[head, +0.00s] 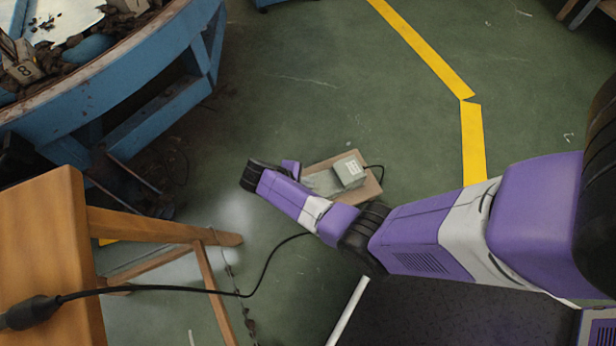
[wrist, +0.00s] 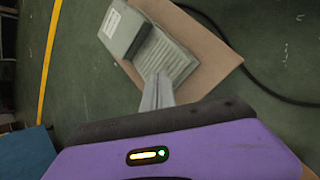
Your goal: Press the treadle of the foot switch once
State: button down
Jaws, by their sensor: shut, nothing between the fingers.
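The foot switch shows in the head view with a pale grey housing (head: 349,169) and a flat treadle (head: 322,182) to its left, partly hidden by my arm. It sits on a brown board (head: 369,190) on the floor. In the wrist view I see the housing (wrist: 125,28), the ribbed treadle (wrist: 166,56) and the board (wrist: 205,40). My gripper (wrist: 159,78) is shut and empty. Its fingertips overlap the treadle's near edge in the wrist view. I cannot tell whether they touch it. In the head view my arm hides the fingers.
A black cable (head: 376,167) leaves the housing. A wooden stool (head: 45,230) with splayed legs stands at lower left, a black cord (head: 262,280) near it. A blue round bench (head: 130,80) is at upper left. Yellow floor tape (head: 473,140) runs at right. Green floor beyond the board is clear.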

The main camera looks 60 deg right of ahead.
jog(key=r+p, duration=0.5)
jog(key=shift+s+d, duration=0.25)
jog(key=shift+d, duration=0.1)
jog(key=shift+w, duration=0.1)
dwell(1.0)
